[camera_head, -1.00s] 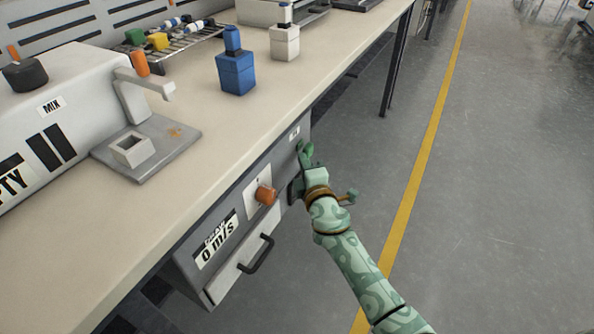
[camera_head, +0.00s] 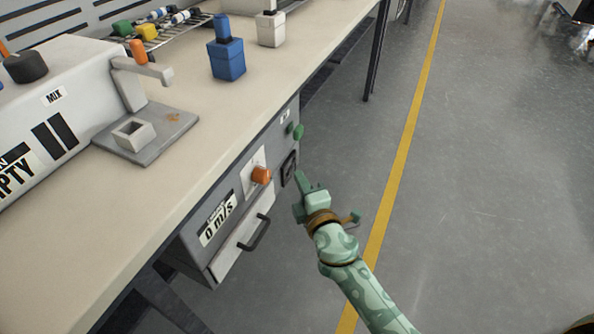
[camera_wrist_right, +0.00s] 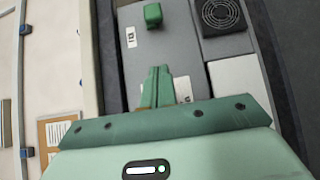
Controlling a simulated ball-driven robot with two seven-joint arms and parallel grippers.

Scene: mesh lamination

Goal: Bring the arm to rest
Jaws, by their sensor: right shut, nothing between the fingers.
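My right gripper (camera_head: 304,182) is shut and empty, held in the air just in front of the grey control box under the bench. Its closed green fingers also show in the right wrist view (camera_wrist_right: 157,85), pointing at the box front. The right arm reaches up from the lower right. My left gripper does not show.
The control box has an orange knob (camera_head: 261,175), a "0 m/s" display (camera_head: 217,221) and a black drawer handle (camera_head: 256,234). The bench top (camera_head: 190,200) carries a blue container (camera_head: 228,60) and a white one (camera_head: 271,29). The floor (camera_head: 470,180) to the right is clear.

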